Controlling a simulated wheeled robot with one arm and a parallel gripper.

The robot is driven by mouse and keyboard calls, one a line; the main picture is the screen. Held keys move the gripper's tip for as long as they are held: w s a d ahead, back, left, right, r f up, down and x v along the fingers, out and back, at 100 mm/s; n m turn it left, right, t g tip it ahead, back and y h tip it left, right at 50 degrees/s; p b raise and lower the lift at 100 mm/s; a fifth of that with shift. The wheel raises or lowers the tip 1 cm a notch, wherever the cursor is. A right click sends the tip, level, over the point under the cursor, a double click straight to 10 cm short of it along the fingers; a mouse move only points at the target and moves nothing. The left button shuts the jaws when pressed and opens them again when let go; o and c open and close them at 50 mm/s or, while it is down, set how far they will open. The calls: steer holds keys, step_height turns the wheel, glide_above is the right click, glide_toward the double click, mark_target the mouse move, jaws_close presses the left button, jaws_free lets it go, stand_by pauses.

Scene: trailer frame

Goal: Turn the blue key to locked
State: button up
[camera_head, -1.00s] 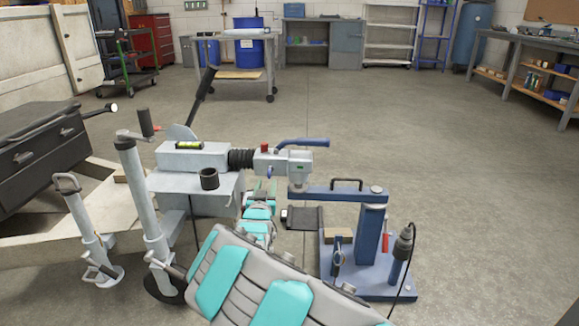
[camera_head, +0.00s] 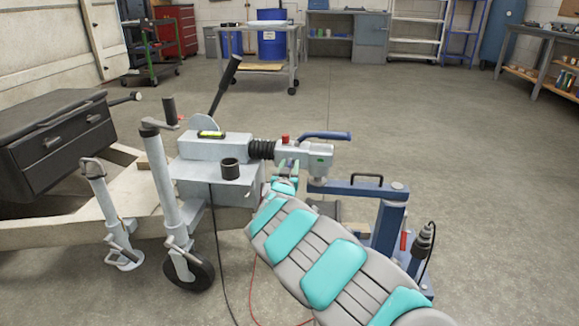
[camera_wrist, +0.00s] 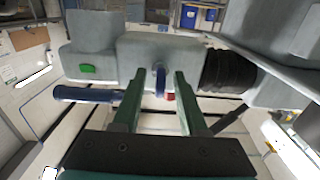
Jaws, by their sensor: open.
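The blue key (camera_wrist: 160,80) shows in the wrist view on the side of the grey coupling head (camera_wrist: 140,48). My gripper (camera_wrist: 158,74) is open, with its two green fingers on either side of the key. A gap shows between the key and each finger. In the head view my gripper (camera_head: 287,167) is just below and in front of the coupling head (camera_head: 300,153). The key cannot be made out there, and I cannot tell its turned position.
A red button (camera_head: 285,139) and a blue handle (camera_head: 325,135) sit on top of the coupling. A black bellows (camera_head: 261,149) joins it to the trailer's grey box. A blue stand (camera_head: 387,225) is under its right side. A jockey wheel (camera_head: 190,268) stands at left.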

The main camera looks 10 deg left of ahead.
jaws_close()
stand_by(0.3)
stand_by(0.4)
steer(key=shift+a+n+p, duration=0.1)
steer(key=shift+n+p, duration=0.9)
steer(key=shift+p, duration=0.1)
steer(key=n+p, duration=0.3)
steer(key=shift+r, duration=0.1)
steer(key=n+p, duration=0.2)
steer(key=n, duration=0.2)
steer(key=n+p, duration=0.2)
steer(key=n, duration=0.1)
steer(key=shift+a+n, duration=0.1)
steer(key=shift+n, duration=0.2)
steer(key=n, duration=0.1)
steer(key=n+p, duration=0.1)
steer(key=n, duration=0.1)
steer(key=n+p, duration=0.1)
steer(key=n, duration=0.1)
steer(key=shift+f, duration=0.25)
steer(key=shift+n, duration=0.3)
